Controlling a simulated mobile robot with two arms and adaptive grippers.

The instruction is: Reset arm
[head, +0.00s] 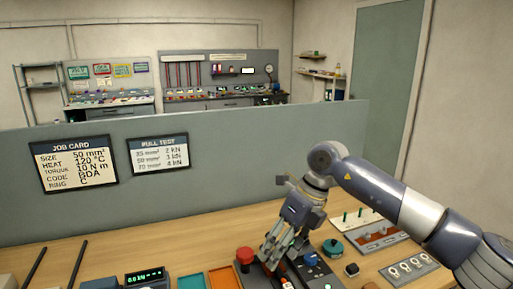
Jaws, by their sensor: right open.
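My right gripper (276,250) reaches in from the right over the wooden bench (205,228) and points down. It is open, above a dark device with a red knob (245,256) and a blue knob (311,259). I cannot tell whether its fingertips touch the device. A small orange-red piece (287,284) shows just below the fingers, partly cut off by the bottom edge. My left gripper is not in view.
Behind the bench stands a grey partition with a job card (74,165) and a pull test card (158,153). A digital meter (145,279), green tray (191,281), orange tray (224,277), teal round knob (333,247) and grey plate with rings (408,268) crowd the front. The bench's left back is clear.

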